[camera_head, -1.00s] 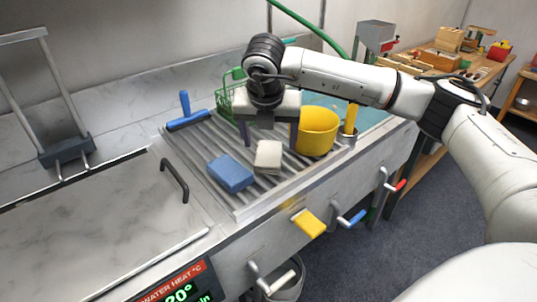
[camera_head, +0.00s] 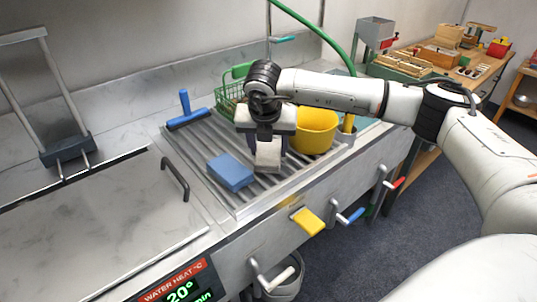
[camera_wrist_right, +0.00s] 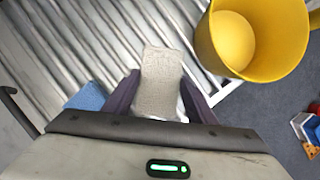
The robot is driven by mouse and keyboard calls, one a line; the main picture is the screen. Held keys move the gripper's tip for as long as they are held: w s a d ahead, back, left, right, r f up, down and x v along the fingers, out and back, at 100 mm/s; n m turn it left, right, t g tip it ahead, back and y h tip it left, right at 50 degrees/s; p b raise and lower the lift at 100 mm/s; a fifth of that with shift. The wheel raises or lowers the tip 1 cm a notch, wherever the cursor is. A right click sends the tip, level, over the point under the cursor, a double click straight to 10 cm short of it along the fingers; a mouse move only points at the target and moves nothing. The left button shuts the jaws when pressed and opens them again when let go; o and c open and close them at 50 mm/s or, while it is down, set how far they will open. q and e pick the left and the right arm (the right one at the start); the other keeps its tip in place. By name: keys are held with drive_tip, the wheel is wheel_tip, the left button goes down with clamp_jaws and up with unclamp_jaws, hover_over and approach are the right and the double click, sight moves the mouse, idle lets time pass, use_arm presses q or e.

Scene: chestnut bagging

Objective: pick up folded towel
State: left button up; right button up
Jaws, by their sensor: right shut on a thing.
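The folded towel (camera_head: 268,154) is a small off-white block on the ribbed metal drainboard, between the blue sponge and the yellow bucket. My right gripper (camera_head: 267,150) points down over it and is shut on it. In the right wrist view the towel (camera_wrist_right: 161,82) sits between the two dark fingers of the gripper (camera_wrist_right: 160,97). I cannot tell whether the towel is clear of the ribs. My left gripper is not in view.
A blue sponge (camera_head: 231,172) lies left of the towel, and a yellow bucket (camera_head: 316,130) stands close on the right. A blue squeegee (camera_head: 187,112) and a green wire basket (camera_head: 228,97) are behind. The drainboard's front edge (camera_head: 300,182) is near.

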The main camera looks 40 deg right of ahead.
sight(268, 152)
wheel_tip(268, 152, up, 10)
drive_tip(key=b, duration=0.1)
idle(0.5)
